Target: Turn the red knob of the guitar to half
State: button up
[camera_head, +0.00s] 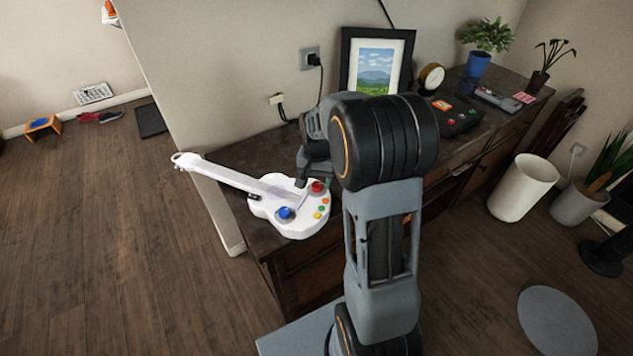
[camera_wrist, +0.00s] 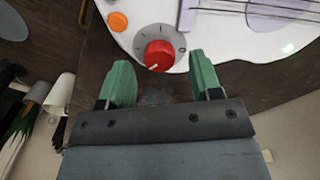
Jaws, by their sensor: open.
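The white toy guitar (camera_head: 292,213) lies on the left end of the dark cabinet, its neck pointing to the upper left. Its red knob (camera_head: 318,187) is partly hidden by my arm in the head view. In the wrist view the red knob (camera_wrist: 157,53) sits on a grey dial with tick marks, its white pointer mark toward the lower left. My gripper (camera_wrist: 162,75) is open, with its green fingers to either side below the knob, apart from it and holding nothing. In the head view my gripper (camera_head: 308,180) is close over the guitar body near the knob.
A blue knob (camera_head: 285,213) and several small coloured buttons (camera_head: 322,208) are on the guitar. An orange button (camera_wrist: 118,21) lies left of the red knob. A picture frame (camera_head: 374,65), a clock (camera_head: 431,76) and a black device (camera_head: 453,115) stand further along the cabinet.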

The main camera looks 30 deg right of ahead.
aim_at(317, 194)
notch_tip(317, 194, up, 12)
jog(key=p, duration=0.1)
jog(key=shift+r, duration=0.15)
dwell(0.6)
jog(key=s+a+r+n+t+p, duration=0.1)
jog(key=s+a+r+n+p, duration=0.1)
jog(key=s, duration=0.6)
jog(key=s+a+r+n+t+p, duration=0.2)
jog(key=s+a+n+p, duration=0.2)
jog(key=s+a, duration=0.3)
jog(key=shift+s+a+r+n+t, duration=0.35)
jog(key=shift+s+n, duration=0.2)
jog(key=shift+n, duration=0.35)
dwell(0.6)
